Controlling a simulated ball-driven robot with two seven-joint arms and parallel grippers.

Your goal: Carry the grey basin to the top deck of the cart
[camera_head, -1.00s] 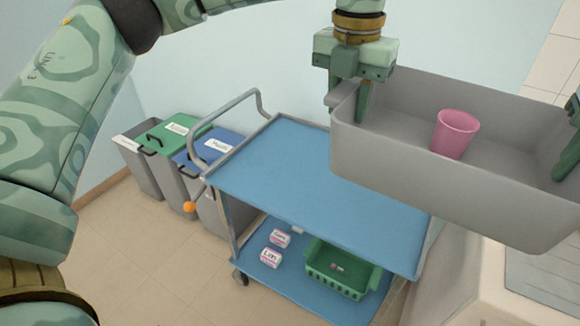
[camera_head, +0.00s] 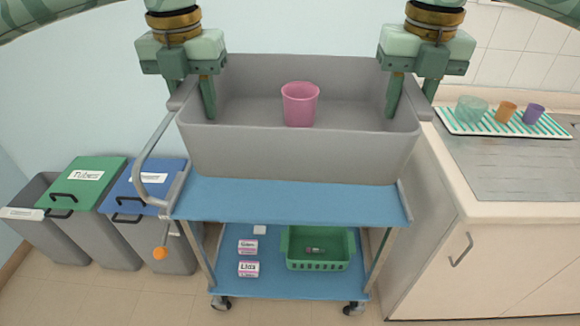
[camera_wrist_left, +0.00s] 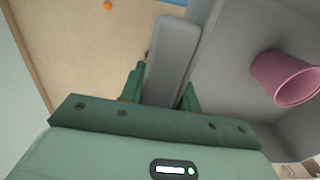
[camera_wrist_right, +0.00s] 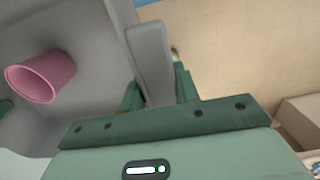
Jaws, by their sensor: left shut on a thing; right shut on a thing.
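The grey basin (camera_head: 300,152) is level in the head view, over the blue top deck (camera_head: 290,203) of the cart. Whether it touches the deck or hangs just above it I cannot tell. A pink cup (camera_head: 300,105) stands inside it. My left gripper (camera_head: 190,100) is shut on the basin's left handle, which shows between the fingers in the left wrist view (camera_wrist_left: 172,62). My right gripper (camera_head: 412,98) is shut on the right handle, which shows in the right wrist view (camera_wrist_right: 150,62). The basin hides the deck's rear part.
The lower deck (camera_head: 270,280) holds a green basket (camera_head: 318,265) and small labelled boxes (camera_head: 248,268). Lidded bins (camera_head: 90,185) stand left of the cart. A counter (camera_head: 470,205) is close on the right, with cups on a striped tray (camera_head: 455,123).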

